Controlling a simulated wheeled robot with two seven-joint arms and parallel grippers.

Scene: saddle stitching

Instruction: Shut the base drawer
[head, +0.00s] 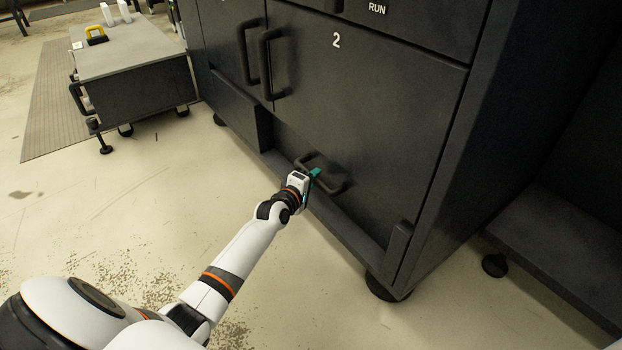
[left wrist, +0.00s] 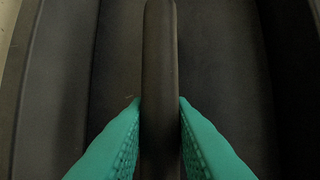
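The base drawer (head: 365,205) is the dark panel low in the big black cabinet, below the door marked 2. Its dark bar handle (head: 333,183) stands out from the front and also shows in the left wrist view (left wrist: 159,50). My left gripper (head: 314,174) is at this handle. In the left wrist view its teal fingers lie against both sides of the bar, shut on it. I cannot tell from these frames how far the drawer stands out. My right gripper is not in view.
The cabinet's doors above have two black bar handles (head: 273,64). A low grey-topped unit (head: 130,50) stands at the upper left, with a yellow object (head: 96,36) on it. The cabinet's foot (head: 386,288) is at lower right. The floor before the cabinet is clear.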

